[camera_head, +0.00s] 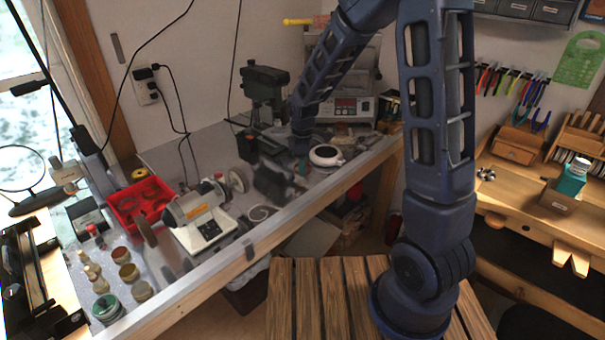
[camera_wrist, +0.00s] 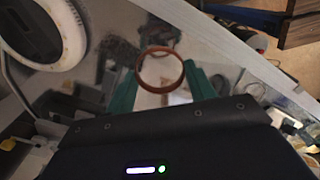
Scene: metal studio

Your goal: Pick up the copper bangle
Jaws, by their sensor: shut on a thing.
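The copper bangle (camera_wrist: 160,53) is a thin reddish-brown ring in the wrist view, between the green fingertips of my gripper (camera_wrist: 161,88). The fingers are apart by about the ring's width and hold it at its sides. I cannot tell whether the bangle touches the bench or is above it. In the head view my gripper (camera_head: 304,163) is low over the far right part of the metal bench (camera_head: 215,140), just left of a white round dish. The bangle cannot be made out there.
A green-black machine (camera_head: 264,85) and a grey device (camera_head: 345,108) stand behind. A red tray (camera_head: 139,200) and white grinder (camera_head: 200,217) are left. The bench's front edge is near.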

